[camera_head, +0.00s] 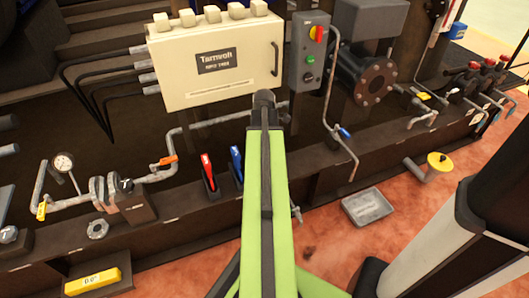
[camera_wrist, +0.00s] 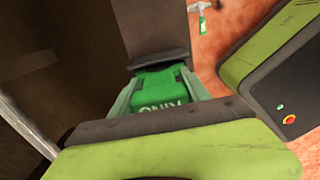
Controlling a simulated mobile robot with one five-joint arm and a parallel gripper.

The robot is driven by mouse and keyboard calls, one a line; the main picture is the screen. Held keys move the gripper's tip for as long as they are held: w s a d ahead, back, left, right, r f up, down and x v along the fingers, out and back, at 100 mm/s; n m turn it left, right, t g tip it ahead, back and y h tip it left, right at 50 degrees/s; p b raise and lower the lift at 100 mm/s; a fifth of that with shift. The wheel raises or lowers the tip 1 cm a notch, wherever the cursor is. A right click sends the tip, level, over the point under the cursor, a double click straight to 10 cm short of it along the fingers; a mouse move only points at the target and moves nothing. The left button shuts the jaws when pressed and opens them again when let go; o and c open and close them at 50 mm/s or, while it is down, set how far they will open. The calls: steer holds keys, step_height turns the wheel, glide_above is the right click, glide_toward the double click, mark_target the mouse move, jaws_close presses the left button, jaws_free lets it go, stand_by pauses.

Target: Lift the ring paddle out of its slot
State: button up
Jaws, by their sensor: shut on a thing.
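In the wrist view, a green piece with white lettering (camera_wrist: 160,88) sits between the pale green jaws of my gripper (camera_wrist: 161,78), which is shut on it. The letters are partly cut off by my arm. A dark brown block with a black edge (camera_wrist: 155,35) lies just beyond the piece; I cannot tell whether they touch. No ring shape shows, so I cannot tell if this is the ring paddle. In the head view my gripper is hidden behind my lime-green arm. A red paddle-like piece (camera_head: 208,170) and a blue one (camera_head: 236,162) stand in dark slots left of the arm.
A cream box (camera_head: 218,60), a grey button box (camera_head: 308,55) and a round flange (camera_head: 374,82) stand behind. Pipes with a gauge (camera_head: 63,162) are at left. A yellow block (camera_head: 92,281) is at front left, a grey tray (camera_head: 367,206) on the red floor.

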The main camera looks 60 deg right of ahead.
jaws_close()
steer(key=shift+r, duration=0.15)
steer(key=shift+r+p, duration=5.4)
steer(key=shift+p, duration=0.15)
steer(key=shift+r, duration=0.1)
step_height(320, 180, up, 5)
steer(key=p, duration=0.5)
